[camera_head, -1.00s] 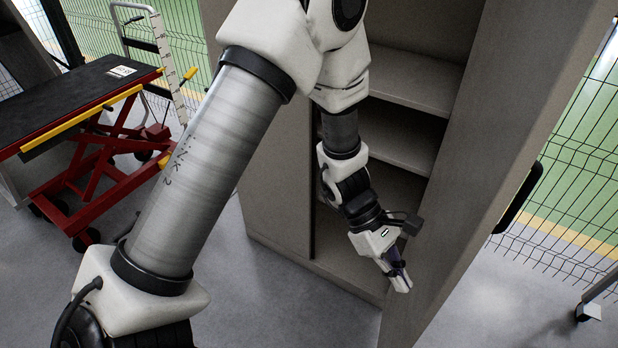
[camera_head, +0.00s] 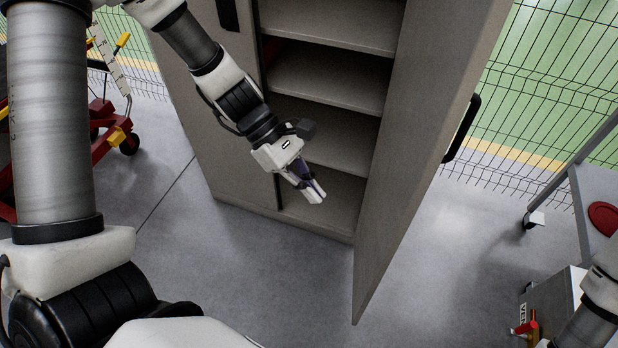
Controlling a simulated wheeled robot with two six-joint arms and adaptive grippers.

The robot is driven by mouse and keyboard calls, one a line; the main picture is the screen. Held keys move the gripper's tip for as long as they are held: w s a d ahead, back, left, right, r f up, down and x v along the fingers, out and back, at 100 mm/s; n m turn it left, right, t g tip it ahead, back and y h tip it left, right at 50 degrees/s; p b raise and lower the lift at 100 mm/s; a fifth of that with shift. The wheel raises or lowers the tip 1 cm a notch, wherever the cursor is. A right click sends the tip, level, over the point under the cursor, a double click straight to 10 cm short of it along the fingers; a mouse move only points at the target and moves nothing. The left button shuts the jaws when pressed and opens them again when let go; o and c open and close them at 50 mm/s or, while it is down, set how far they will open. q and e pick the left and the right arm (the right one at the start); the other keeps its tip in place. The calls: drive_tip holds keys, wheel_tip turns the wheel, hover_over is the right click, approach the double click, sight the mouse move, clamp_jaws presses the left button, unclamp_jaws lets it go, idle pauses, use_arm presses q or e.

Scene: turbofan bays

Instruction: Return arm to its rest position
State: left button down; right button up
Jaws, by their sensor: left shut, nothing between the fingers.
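My left arm comes in from the left and reaches across to the front of a grey cabinet (camera_head: 228,180). My left gripper (camera_head: 315,194) is shut and empty. It points down and to the right, in front of the open bay with its shelves (camera_head: 325,78). The cabinet's right door (camera_head: 425,130) stands open toward me, to the right of the gripper, with a gap between them. Part of my right arm shows at the lower right corner; its gripper is out of the picture.
A red lift cart (camera_head: 112,125) stands at the far left. A wire fence (camera_head: 560,60) runs behind the cabinet. At the right are a grey table (camera_head: 597,190) with a red round item (camera_head: 605,216) and a grey box (camera_head: 545,298) on the floor. The floor before the cabinet is clear.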

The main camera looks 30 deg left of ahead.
use_arm(q)
drive_tip(key=s+a+f+m+g+y, duration=0.3)
drive_tip(key=s+f+m+y, duration=0.1)
drive_tip(key=s+f, duration=0.7)
drive_tip(key=s+a+f+m+g+y, duration=0.3)
drive_tip(key=s+f+m+y, duration=0.1)
drive_tip(key=s+f, duration=0.7)
drive_tip(key=w+f+m+t+y, duration=0.1)
drive_tip(key=w+f+m+t, duration=0.2)
drive_tip(key=w+m+t, duration=0.3)
drive_tip(key=w+m, duration=0.1)
drive_tip(key=m, duration=0.1)
drive_tip(key=shift+w+a+f+m+t, duration=0.15)
drive_tip(key=shift+w+f+m+t, duration=0.15)
drive_tip(key=shift+w+t, duration=0.1)
